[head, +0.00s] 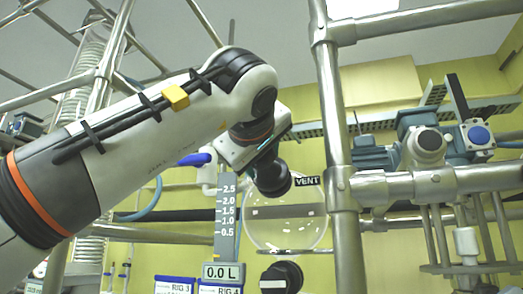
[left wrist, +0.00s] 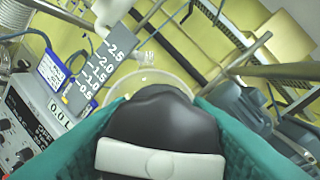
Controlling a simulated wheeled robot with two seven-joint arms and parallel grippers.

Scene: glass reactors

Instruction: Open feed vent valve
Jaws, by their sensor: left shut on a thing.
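The feed vent valve shows as a black knob (head: 273,180), just left of a black VENT label (head: 306,181) and above a round glass vessel (head: 285,228). My left gripper (head: 266,160) reaches it from above and is shut on it. In the left wrist view, the black knob (left wrist: 160,118) sits between the two teal fingers, with a pale bar (left wrist: 160,162) across its near side. The valve body behind the knob is hidden. How far the knob is turned cannot be told. My right gripper is not in view.
A grey level scale (head: 227,213) with a 0.0 L display (head: 223,272) stands left of the vessel. A blue-handled valve (head: 196,159) is close to my left arm. A thick metal post (head: 334,130) stands right of the knob. Another black knob (head: 285,275) is below.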

